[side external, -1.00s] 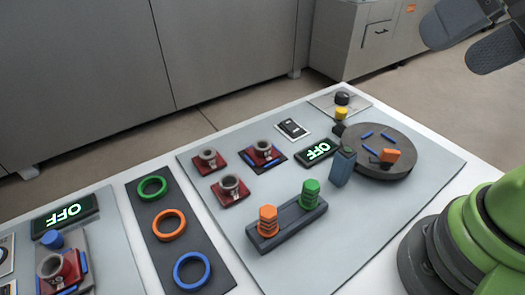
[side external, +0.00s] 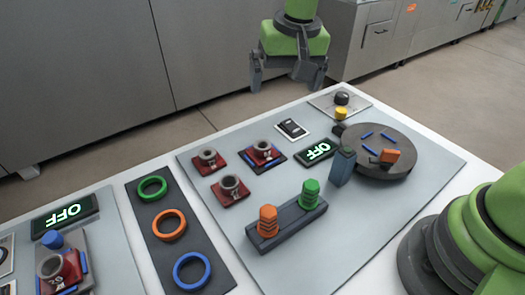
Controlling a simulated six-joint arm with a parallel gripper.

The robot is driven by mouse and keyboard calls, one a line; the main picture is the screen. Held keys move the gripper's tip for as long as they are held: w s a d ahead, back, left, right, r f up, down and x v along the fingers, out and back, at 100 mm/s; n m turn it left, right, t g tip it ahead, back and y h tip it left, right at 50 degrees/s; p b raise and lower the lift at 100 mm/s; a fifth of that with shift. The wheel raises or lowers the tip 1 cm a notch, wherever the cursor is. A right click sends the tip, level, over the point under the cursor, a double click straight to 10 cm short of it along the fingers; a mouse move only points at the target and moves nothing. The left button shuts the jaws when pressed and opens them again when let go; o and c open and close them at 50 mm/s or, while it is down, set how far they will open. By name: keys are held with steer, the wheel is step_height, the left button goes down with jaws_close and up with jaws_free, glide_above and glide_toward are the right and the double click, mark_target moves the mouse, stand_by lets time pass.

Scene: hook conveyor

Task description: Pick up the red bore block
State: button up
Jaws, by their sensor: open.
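Several red blocks with grey bored rings on top are in view. One red bore block (side external: 207,163) sits at the back left of the large grey panel, a second (side external: 231,193) just in front of it. A third (side external: 264,157) sits to the right on a dark pad with blue edges. Another red block (side external: 62,270) sits in a fixture on the left panel, near a blue knob. My gripper (side external: 281,80) is open and empty, pointing down above the back of the table, clear of all blocks. Its exact height cannot be told.
A dark strip holds a green ring (side external: 152,188), an orange ring (side external: 169,225) and a blue ring (side external: 192,270). A dark rack (side external: 287,222) carries an orange and a green peg. A blue-grey post (side external: 342,167) stands beside a dark round turntable (side external: 392,172). Two displays read OFF.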

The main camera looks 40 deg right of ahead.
steer(key=g, duration=0.1)
glide_above(265, 145)
steer(key=s, duration=0.2)
steer(key=shift+h, duration=0.3)
step_height(265, 145, down, 11)
steer(key=shift+w+a+r, duration=0.1)
steer(key=shift+w, duration=0.05)
steer(key=shift+w+a+f, duration=0.1)
steer(key=shift+w+f, duration=0.05)
steer(key=shift+f, duration=0.85)
steer(key=shift+w+f, duration=0.2)
steer(key=shift+f, duration=0.75)
steer(key=shift+w+a+f, duration=0.1)
steer(key=shift+w+f, duration=0.05)
steer(key=shift+f, duration=0.85)
steer(key=c, duration=1.2)
